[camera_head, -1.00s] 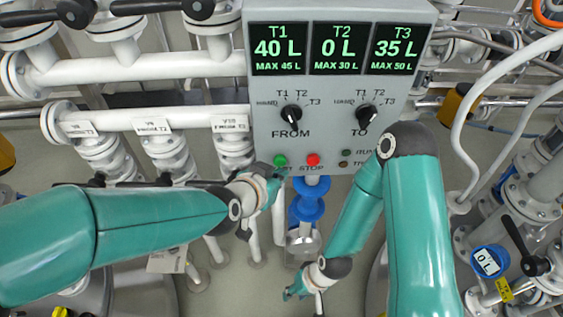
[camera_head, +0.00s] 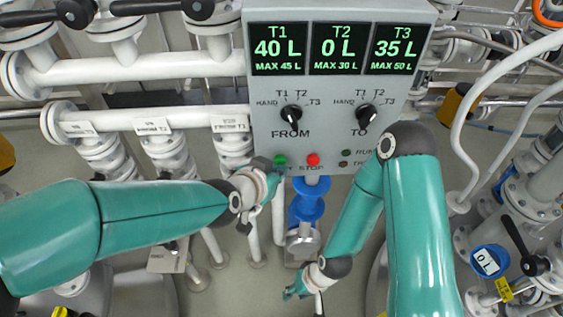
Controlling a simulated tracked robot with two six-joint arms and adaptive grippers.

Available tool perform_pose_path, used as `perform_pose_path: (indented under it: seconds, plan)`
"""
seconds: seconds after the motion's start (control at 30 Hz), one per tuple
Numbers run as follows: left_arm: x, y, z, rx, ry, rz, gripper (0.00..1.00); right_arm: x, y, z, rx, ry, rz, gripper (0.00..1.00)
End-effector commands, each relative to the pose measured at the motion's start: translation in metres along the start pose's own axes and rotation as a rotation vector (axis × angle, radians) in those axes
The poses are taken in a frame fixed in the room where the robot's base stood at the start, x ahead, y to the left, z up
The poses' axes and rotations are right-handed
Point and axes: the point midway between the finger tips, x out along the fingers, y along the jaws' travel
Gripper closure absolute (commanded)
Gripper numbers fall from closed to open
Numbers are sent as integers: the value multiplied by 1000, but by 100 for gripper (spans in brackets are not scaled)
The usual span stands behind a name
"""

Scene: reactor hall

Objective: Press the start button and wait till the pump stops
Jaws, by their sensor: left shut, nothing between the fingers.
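The grey control panel (camera_head: 265,100) shows T1 40 L, T2 0 L and T3 35 L on its displays (camera_head: 342,48). The green start button (camera_head: 280,160) is at its lower edge, left of the red stop button (camera_head: 313,159). My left gripper (camera_head: 272,172) is shut and empty, with its tip just below or at the start button. It covers most of the START label; I cannot tell whether it touches the button. The run lamp (camera_head: 346,153) looks dark. My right gripper (camera_head: 295,292) hangs low in front of the floor; its finger opening is unclear.
The FROM knob (camera_head: 291,115) and TO knob (camera_head: 366,116) sit above the buttons. White pipes (camera_head: 150,119) with flanges stand at left. A blue-rimmed gauge reading 0 L (camera_head: 487,262) is at lower right. My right arm passes close to the panel's right lower corner.

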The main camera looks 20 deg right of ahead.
Motion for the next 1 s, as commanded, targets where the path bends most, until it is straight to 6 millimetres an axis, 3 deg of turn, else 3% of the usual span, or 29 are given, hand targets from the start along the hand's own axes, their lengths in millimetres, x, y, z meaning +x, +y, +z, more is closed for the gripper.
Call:
perform_pose_path:
  seconds: [1.0]
  plan:
    - [-1,0,0,0,1,0,100,0,0,0,0,0,0,62]
